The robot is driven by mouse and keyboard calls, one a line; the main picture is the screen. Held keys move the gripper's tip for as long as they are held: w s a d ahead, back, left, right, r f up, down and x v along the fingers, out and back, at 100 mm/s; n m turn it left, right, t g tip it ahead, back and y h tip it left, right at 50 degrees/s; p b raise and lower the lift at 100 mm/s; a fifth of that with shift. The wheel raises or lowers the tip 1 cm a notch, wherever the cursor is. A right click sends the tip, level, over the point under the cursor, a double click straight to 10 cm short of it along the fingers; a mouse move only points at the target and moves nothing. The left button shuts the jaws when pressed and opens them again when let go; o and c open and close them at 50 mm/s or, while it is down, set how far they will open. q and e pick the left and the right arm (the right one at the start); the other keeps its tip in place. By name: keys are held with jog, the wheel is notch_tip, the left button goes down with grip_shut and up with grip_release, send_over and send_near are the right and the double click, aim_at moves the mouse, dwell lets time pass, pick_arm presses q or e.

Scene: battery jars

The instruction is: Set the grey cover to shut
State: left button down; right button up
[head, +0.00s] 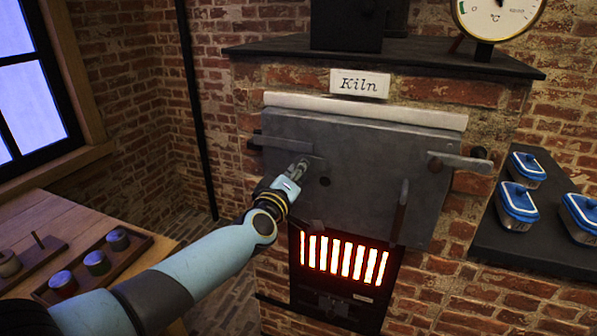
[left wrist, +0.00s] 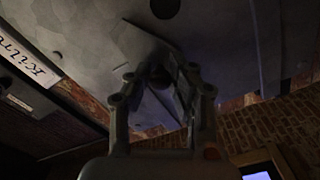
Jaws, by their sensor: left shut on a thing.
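The large grey metal front (head: 365,150) of the kiln has a small dark round hole (head: 325,182) left of its middle. My left gripper (head: 303,163) is at the front, just up and left of this hole. It is shut on a thin grey piece, which looks like the grey cover (left wrist: 148,45). In the left wrist view this piece sticks out beyond my fingers (left wrist: 165,80), beside the uncovered hole (left wrist: 165,7). The part between the fingers is mostly hidden. My right gripper is not in view.
An upright handle (head: 400,212) stands at lower right. A glowing grate (head: 345,258) lies below. Blue-lidded boxes (head: 518,202) stand on the right shelf; jars (head: 97,262) stand on the left table.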

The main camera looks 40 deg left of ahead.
aim_at(326, 183)
pick_arm(q)
jog(key=f+n+b, duration=0.2)
jog(key=n, duration=0.1)
jog(key=shift+d+n, duration=0.3)
jog(key=n+b, duration=0.1)
jog(key=d+f+n+b, duration=0.1)
jog(key=n, duration=0.1)
jog(key=shift+w+f+n, duration=0.15)
jog(key=shift+n, duration=0.15)
jog(key=n, duration=0.1)
jog(key=d+n+b, duration=0.1)
jog(key=n, duration=0.1)
jog(key=f+n+b, duration=0.1)
jog(key=shift+w+d, duration=0.2)
jog(key=shift+d, duration=0.2)
jog(key=shift+w+d+n+b, duration=0.1)
jog(key=shift+d+n+b, duration=0.25)
jog(key=shift+n, duration=0.65)
jog(key=shift+w+d+n+b, duration=0.1)
jog(key=shift+d+n, duration=0.3)
jog(key=shift+n, duration=0.6)
jog(key=shift+d, duration=0.1)
jog(key=shift+n, duration=0.3)
jog(key=c, duration=1.1)
grip_release()
jog(key=shift+c, duration=0.2)
